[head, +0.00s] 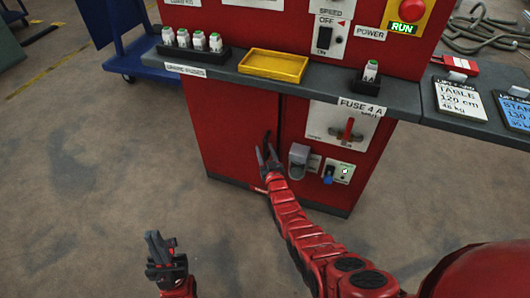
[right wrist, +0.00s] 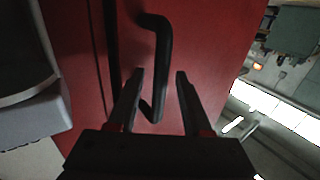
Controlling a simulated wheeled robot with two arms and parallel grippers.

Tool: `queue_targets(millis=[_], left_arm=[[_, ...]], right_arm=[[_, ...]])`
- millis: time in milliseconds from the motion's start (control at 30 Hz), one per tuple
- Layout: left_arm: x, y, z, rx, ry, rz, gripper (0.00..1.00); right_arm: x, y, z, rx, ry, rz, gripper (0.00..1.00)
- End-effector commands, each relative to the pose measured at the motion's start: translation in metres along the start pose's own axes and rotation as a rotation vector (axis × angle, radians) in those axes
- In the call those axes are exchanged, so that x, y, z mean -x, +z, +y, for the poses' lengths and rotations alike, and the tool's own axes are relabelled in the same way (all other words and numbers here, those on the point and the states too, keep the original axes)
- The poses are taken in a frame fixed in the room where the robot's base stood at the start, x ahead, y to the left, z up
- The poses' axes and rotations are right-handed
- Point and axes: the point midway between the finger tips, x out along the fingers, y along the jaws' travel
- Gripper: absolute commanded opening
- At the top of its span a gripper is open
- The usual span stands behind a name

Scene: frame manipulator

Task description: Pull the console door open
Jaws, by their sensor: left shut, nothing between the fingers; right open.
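The console door (head: 228,130) is the red left panel of the cabinet front and looks closed. Its black bar handle (head: 267,139) stands near the seam on the door's right side. My right gripper (head: 266,154) is open at the handle. In the right wrist view, the handle (right wrist: 163,50) runs down between the two fingers (right wrist: 159,74) of that gripper. Whether it touches either finger is not clear. My left gripper (head: 158,243) is shut and empty, low above the floor, left of my right arm and well away from the door.
A grey box (head: 299,158) and a blue-knobbed panel (head: 338,172) sit right of the door seam, close to my right gripper. A red-lever panel (head: 341,128) is above them. The dark shelf (head: 225,72) with a yellow tray (head: 273,66) juts out overhead.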

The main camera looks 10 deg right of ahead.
Motion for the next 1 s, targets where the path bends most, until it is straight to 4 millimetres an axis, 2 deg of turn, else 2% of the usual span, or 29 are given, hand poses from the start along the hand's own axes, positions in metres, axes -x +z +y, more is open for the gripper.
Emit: queue_targets(millis=[200, 267, 400, 500, 1000], left_arm=[[-0.0001, 0.0, 0.0, 0.0, 0.0, 0.0, 0.0], [-0.0001, 0.0, 0.0, 0.0, 0.0, 0.0, 0.0], [-0.0001, -0.0001, 0.0, 0.0, 0.0, 0.0, 0.0], [-0.0001, 0.0, 0.0, 0.0, 0.0, 0.0, 0.0], [-0.0001, 0.0, 0.0, 0.0, 0.0, 0.0, 0.0]], right_arm=[[-0.0003, -0.0006, 0.0, 0.0, 0.0, 0.001, 0.5], [-0.0004, -0.0007, 0.0001, 0.0, 0.0, 0.001, 0.41], [-0.0004, -0.0008, 0.0, 0.0, 0.0, 0.001, 0.15], [-0.0005, -0.0009, 0.0001, 0.0, 0.0, 0.001, 0.0], [-0.0006, -0.0012, 0.0002, 0.0, 0.0, 0.002, 0.0]])
